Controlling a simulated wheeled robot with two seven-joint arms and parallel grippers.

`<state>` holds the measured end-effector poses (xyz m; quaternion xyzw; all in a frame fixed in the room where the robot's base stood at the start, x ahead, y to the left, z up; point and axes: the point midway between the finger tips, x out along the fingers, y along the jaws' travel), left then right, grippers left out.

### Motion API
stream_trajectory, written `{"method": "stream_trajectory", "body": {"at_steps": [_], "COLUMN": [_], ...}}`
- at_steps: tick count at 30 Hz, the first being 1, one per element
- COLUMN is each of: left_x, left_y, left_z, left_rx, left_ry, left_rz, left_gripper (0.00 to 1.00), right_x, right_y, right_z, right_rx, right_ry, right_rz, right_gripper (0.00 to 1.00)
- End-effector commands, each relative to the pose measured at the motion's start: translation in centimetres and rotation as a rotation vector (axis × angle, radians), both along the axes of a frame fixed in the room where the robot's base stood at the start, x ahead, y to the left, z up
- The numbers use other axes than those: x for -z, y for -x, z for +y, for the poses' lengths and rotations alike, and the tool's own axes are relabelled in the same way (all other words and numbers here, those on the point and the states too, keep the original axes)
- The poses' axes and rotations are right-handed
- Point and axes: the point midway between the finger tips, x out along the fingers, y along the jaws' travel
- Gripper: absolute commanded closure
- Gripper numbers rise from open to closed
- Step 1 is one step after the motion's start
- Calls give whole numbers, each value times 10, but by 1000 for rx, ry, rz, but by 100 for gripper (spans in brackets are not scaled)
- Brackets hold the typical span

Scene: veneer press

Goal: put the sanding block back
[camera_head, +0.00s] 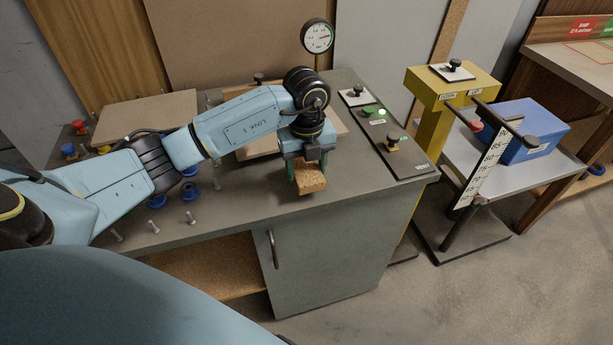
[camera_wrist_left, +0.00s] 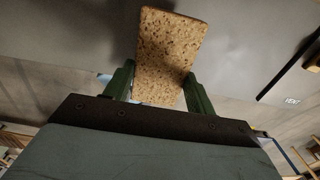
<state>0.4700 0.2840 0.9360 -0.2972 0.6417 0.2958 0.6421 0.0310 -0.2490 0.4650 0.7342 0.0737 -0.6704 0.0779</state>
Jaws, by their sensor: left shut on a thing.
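The sanding block (camera_head: 310,178) is a speckled brown cork-like block. My left gripper (camera_head: 308,172) is shut on it, with its green fingers on either side. In the head view the block is near the front edge of the grey bench top (camera_head: 245,205); whether it touches the top I cannot tell. In the left wrist view the block (camera_wrist_left: 168,55) sticks out beyond the two fingers of the left gripper (camera_wrist_left: 160,85). My right gripper is not in view.
Several blue knobs (camera_head: 190,192) and upright pins stand on the bench's left part. A control panel (camera_head: 385,135) with a lit green button lies to the right. A yellow stand (camera_head: 432,110) and a blue box (camera_head: 525,130) are farther right. A gauge (camera_head: 317,37) stands behind.

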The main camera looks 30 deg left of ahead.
Motion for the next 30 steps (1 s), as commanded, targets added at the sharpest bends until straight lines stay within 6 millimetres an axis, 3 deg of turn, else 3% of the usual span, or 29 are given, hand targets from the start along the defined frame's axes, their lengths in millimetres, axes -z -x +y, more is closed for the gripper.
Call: {"method": "stream_trajectory", "body": {"at_steps": [6,17,18,23,30], "left_x": [31,35,36,35,34], "left_y": [1,0,0,0,0], "left_z": [0,0,0,0,0], "left_rx": [0,1,1,1,1], "left_ry": [0,-1,-1,-1,-1], "left_rz": [4,0,0,0,0], "left_gripper": [66,66,43,23,23], "right_x": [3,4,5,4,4], "right_y": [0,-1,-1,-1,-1], "right_z": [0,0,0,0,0], "right_rx": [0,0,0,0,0], "right_ry": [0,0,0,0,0], "right_rz": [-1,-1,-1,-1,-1], "right_gripper": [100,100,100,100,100]}}
